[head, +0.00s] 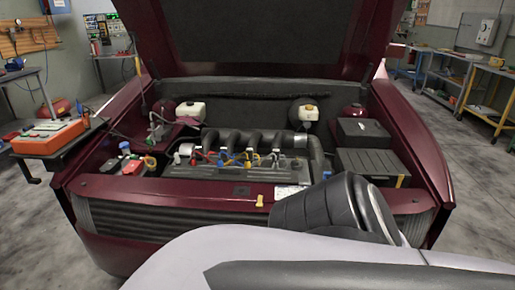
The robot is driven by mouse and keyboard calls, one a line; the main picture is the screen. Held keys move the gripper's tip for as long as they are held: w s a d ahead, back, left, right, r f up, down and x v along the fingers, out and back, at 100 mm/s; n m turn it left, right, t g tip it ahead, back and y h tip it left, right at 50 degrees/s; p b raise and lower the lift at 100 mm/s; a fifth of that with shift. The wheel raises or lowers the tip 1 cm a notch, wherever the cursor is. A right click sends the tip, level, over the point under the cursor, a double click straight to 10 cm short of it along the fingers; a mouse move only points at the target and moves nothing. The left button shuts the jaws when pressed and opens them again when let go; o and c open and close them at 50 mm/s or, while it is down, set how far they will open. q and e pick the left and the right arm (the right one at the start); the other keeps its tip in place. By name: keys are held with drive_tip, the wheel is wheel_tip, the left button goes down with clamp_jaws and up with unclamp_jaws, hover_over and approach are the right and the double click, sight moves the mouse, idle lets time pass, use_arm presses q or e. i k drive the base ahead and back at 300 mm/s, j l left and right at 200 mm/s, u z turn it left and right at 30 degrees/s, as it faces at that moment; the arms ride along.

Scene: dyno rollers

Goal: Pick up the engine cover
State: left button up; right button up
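The engine (240,172) sits in the middle of the open bay of a dark red car. Its top is a dark panel with thick curved black pipes along the back and several coloured wires and connectors across it. I cannot tell for sure which part is a separate engine cover. A white and black arm part of mine crosses the lower right foreground and hides some of the bay's front right. No fingertips of either gripper show.
The raised hood (262,40) hangs over the bay. A black box (362,131) and a dark ribbed lid (370,163) fill the bay's right side. An orange case (46,137) rests on a cart at left. A yellow-framed workbench (490,92) stands at far right.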

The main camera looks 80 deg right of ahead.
sight(223, 174)
drive_tip(key=k+j+z, duration=0.15)
drive_tip(key=z, duration=2.05)
drive_tip(key=i+l+z, duration=0.1)
drive_tip(key=l+z, duration=0.25)
drive_tip(key=i+l+z, duration=0.1)
drive_tip(key=z, duration=0.25)
drive_tip(key=l, duration=0.1)
